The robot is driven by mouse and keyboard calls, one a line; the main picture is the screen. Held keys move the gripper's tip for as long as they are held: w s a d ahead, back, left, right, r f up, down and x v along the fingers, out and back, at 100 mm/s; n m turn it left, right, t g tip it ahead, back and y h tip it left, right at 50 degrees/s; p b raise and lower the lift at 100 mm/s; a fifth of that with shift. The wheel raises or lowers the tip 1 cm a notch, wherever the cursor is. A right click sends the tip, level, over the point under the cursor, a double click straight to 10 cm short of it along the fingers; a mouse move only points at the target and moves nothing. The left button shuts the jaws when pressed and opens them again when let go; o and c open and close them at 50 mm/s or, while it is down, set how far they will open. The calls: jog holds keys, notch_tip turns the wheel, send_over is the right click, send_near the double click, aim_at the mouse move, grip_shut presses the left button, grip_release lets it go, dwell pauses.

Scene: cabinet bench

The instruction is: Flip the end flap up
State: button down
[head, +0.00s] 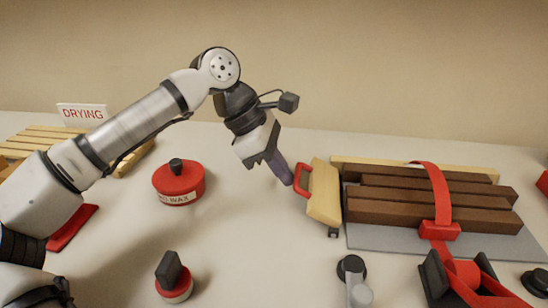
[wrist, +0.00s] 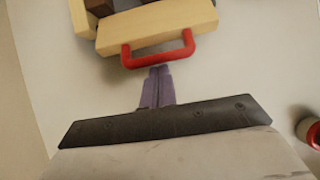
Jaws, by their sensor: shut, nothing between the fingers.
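The end flap (head: 325,193) is a pale wooden panel at the left end of a stack of brown boards (head: 430,190). It looks tilted; its exact angle is hard to tell. A red handle (head: 302,181) sticks out from its left face. In the wrist view the flap (wrist: 155,27) is at the top, with the red handle (wrist: 158,50) along its near edge. My gripper (head: 286,178) is shut and empty, its purple-grey fingers pointing down just left of the handle. In the wrist view the fingertips (wrist: 160,70) are just below the handle's bar; contact cannot be told.
A red strap (head: 440,195) crosses the boards, which lie over a grey mat (head: 365,238). A red wax tin (head: 178,183) stands left of my gripper. A black-topped red and white object (head: 174,280) and a grey-handled tool (head: 356,285) are in front. Bench between them is clear.

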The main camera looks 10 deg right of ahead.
jog(key=shift+d, duration=0.1)
dwell(0.4)
jog(key=shift+d+r+y, duration=0.1)
jog(key=shift+r+y, duration=0.15)
jog(key=shift+y, duration=0.05)
